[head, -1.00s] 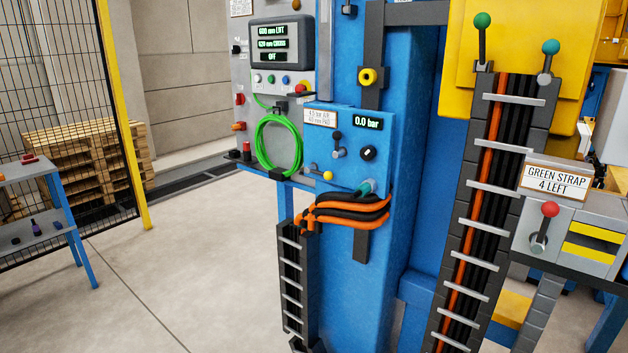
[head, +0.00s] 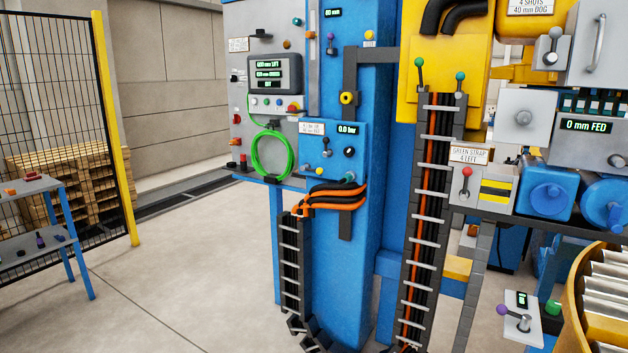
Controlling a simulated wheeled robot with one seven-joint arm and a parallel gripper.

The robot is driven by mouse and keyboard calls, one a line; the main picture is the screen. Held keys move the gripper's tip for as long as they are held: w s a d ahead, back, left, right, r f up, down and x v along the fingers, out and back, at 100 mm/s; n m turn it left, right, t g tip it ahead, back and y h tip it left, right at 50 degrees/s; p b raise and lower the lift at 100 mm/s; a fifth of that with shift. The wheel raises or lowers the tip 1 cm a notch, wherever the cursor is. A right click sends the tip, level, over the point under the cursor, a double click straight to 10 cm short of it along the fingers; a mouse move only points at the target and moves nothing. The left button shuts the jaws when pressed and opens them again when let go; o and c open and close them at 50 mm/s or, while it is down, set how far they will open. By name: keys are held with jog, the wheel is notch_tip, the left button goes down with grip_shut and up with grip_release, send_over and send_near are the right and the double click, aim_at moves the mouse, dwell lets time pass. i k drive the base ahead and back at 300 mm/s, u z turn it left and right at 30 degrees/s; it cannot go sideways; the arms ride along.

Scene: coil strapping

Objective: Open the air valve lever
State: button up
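A small lever with a black knob (head: 326,143) stands upright on the blue air panel (head: 312,158) on the blue column. A white label mentioning bar and AIR (head: 311,128) is above it to the left, and the display (head: 347,129) to its upper right reads 0.0 bar. A round black dial (head: 349,152) is right of the lever and a small yellow-tipped control (head: 325,170) is below it. No lever here is marked plainly as the air valve. My gripper is not in view.
Orange and black hoses (head: 337,196) leave the panel's lower edge, and a green coiled hose (head: 270,157) hangs to its left. A cable chain (head: 428,210) runs down on the right. A blue-legged side table (head: 75,245) is at the left. The floor (head: 180,290) between is clear.

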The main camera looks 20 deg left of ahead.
aim_at(319, 171)
jog(key=u, duration=0.75)
jog(key=i, duration=0.7)
jog(key=u, duration=1.25)
jog(key=i, duration=1.9)
jog(key=z, duration=0.85)
jog(key=i, duration=0.7)
jog(key=z, duration=0.5)
